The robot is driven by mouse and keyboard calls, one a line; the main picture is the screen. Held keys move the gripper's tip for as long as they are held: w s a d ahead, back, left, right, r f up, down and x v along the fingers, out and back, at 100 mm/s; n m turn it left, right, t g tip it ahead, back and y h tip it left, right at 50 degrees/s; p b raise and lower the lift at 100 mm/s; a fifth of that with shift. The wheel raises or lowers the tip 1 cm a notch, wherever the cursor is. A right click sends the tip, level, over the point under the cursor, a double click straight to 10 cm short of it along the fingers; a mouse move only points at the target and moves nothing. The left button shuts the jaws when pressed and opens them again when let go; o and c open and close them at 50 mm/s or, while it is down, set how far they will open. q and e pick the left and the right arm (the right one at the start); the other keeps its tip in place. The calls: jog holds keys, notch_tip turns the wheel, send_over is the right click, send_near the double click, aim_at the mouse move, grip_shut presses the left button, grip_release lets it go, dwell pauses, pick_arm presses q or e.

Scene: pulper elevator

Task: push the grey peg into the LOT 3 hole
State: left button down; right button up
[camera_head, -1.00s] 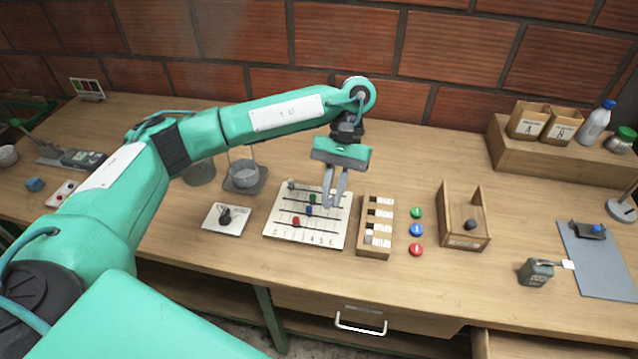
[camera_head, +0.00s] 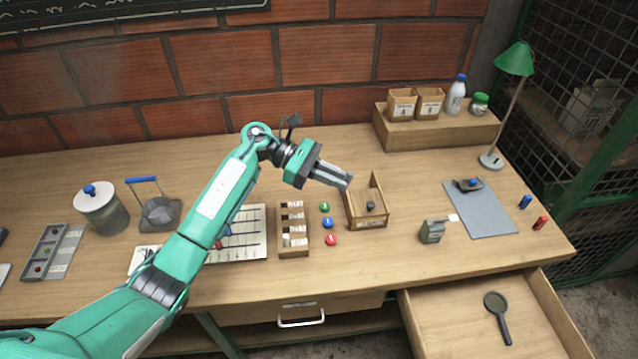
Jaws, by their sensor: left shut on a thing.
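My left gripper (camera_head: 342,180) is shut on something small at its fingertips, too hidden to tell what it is. The fingers point right, above and near the back left edge of the open wooden box (camera_head: 368,222). The white slotted board (camera_head: 253,240) with coloured pegs lies left of it, partly covered by my arm, which hides its left side. A narrow wooden rack (camera_head: 294,252) with several white-labelled slots stands right of the board. The LOT 3 hole and the grey peg cannot be made out. My right gripper is out of view.
Green, blue (camera_head: 327,222) and red round buttons lie between rack and box. A dark rounded object (camera_head: 370,206) is in the box. A grey-green container (camera_head: 432,231) and a grey mat (camera_head: 480,210) are to the right. An open drawer (camera_head: 450,325) holds a magnifying glass (camera_head: 498,312).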

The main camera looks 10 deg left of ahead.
pick_arm(q)
jog(key=w+a+n+t+h+p, duration=0.1)
jog(key=w+a+n+t, duration=0.15)
jog(key=n+t, duration=0.2)
jog(key=n+t+y+p, duration=0.3)
jog(key=n+t+y, duration=0.35)
jog(key=t, duration=0.65)
send_over(278, 222)
notch_tip(278, 222, down, 12)
jog(key=f+n+h, duration=0.1)
jog(key=h, duration=0.1)
jog(key=shift+r+g, duration=0.2)
jog(key=shift+g, duration=0.05)
jog(key=shift+b, duration=0.3)
jog(key=shift+f+b, duration=3.9)
jog(key=shift+b, duration=0.4)
